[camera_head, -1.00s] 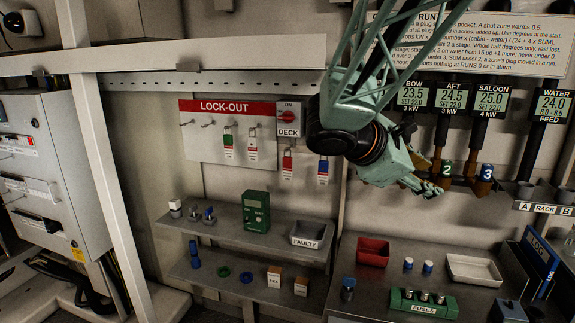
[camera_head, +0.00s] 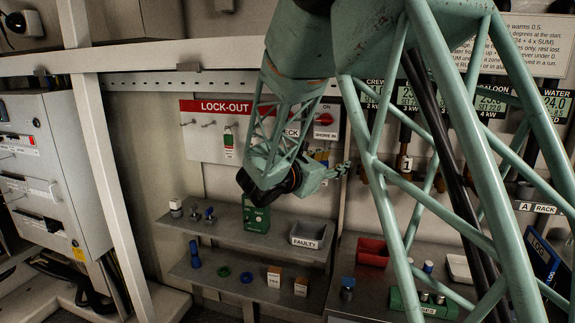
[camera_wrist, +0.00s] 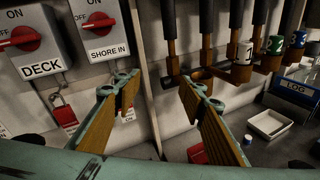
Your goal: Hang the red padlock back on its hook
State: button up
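The red padlock (camera_wrist: 64,112) hangs below the DECK switch (camera_wrist: 35,45) in the wrist view, with a white and red tag beneath it. In the head view my arm hides it. The LOCK-OUT board (camera_head: 200,145) has two bare hooks at its left (camera_head: 184,124). A green padlock (camera_head: 229,132) with a tag hangs to their right; the rest of the board is behind my arm. My gripper (camera_wrist: 158,84) is open and empty, its fingers wide apart, right of the red padlock. In the head view its fingertips (camera_head: 342,170) are below the SHORE IN switch (camera_head: 326,121).
Another tag (camera_wrist: 128,114) hangs below the SHORE IN switch, partly behind a finger. Pipes with numbered plugs (camera_wrist: 244,52) are at the right.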

jog(key=w+a+f+n+t+y, duration=0.2)
jog(key=w+a+f+n, duration=0.1)
jog(key=a, duration=0.7)
jog(key=w+a+f+n+t+y, duration=0.1)
jog(key=w+a+f+n+y, duration=0.2)
jog(key=a, duration=0.6)
jog(key=shift+w+a+f+n+t, duration=0.2)
jog(key=shift+a+f+n+t, duration=0.2)
jog(key=shift+f+n, duration=0.35)
jog(key=shift+w+d+f+m, duration=0.1)
jog(key=shift+m, duration=0.15)
jog(key=b+x, duration=0.1)
jog(key=x, duration=0.7)
jog(key=shift+w, duration=0.2)
jog(key=shift+w+b, duration=0.1)
jog(key=shift+b, duration=0.2)
jog(key=shift+d+b+x, duration=0.2)
jog(key=shift+b+x, duration=0.55)
jog(key=shift+x, duration=1.75)
jog(key=shift+f, duration=0.15)
jog(key=shift+c, duration=0.9)
jog(key=c, duration=0.9)
